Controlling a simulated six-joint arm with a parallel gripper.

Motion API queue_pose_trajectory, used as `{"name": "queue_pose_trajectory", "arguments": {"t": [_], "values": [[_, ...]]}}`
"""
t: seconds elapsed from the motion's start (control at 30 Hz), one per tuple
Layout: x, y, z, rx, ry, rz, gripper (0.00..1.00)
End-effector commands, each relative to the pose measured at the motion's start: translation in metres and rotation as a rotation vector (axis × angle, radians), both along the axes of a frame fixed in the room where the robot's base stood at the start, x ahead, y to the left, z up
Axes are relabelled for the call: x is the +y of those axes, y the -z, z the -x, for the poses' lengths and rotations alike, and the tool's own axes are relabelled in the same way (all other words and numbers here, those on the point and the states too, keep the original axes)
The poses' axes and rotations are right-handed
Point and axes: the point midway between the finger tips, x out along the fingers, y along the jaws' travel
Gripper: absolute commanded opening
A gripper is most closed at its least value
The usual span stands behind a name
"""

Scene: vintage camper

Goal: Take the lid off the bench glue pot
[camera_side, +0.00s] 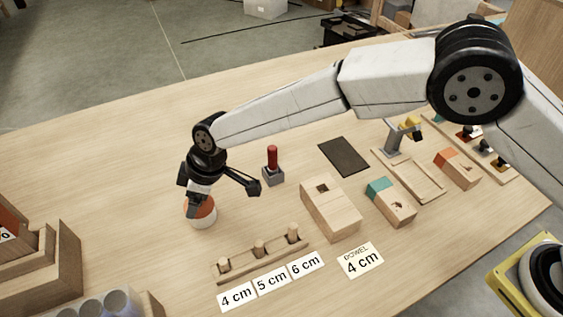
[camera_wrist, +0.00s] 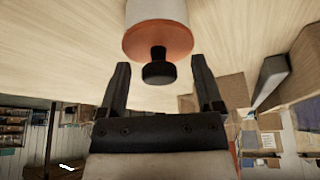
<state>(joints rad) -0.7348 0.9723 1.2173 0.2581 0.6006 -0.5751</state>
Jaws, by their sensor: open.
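The glue pot (camera_side: 202,222) is a short white pot standing on the wooden bench at the left. Its orange lid (camera_side: 207,207) is on top and partly hidden by my gripper (camera_side: 199,196) in the side view. In the wrist view the white pot body (camera_wrist: 157,9), the orange lid (camera_wrist: 158,40) and the lid's black knob (camera_wrist: 158,72) are clear. My gripper (camera_wrist: 159,72) is open, with one finger on each side of the knob and a visible gap on both sides. Whether the fingers reach down level with the knob is hard to tell.
A red-handled tool (camera_side: 272,160) in a grey holder stands right of my gripper. A peg rack (camera_side: 260,255) with cards lies in front, and a wooden block with a square hole (camera_side: 330,207) is further right. Wooden boxes (camera_side: 40,265) fill the left front corner. Bench behind the pot is clear.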

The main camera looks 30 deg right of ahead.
Motion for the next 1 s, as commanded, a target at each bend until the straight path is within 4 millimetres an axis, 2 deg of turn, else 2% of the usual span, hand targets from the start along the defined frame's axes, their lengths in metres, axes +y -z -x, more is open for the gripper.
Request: {"name": "queue_pose_trajectory", "arguments": {"t": [0.1, 0.37, 0.77, 1.0], "values": [[0.0, 0.0, 0.0, 0.0, 0.0, 0.0, 0.84], [0.0, 0.0, 0.0, 0.0, 0.0, 0.0, 0.02], [0.0, -0.003, 0.0, 0.0, 0.0, -0.001, 0.0], [0.0, -0.019, -0.001, -0.002, 0.0, -0.001, 0.0]]}}
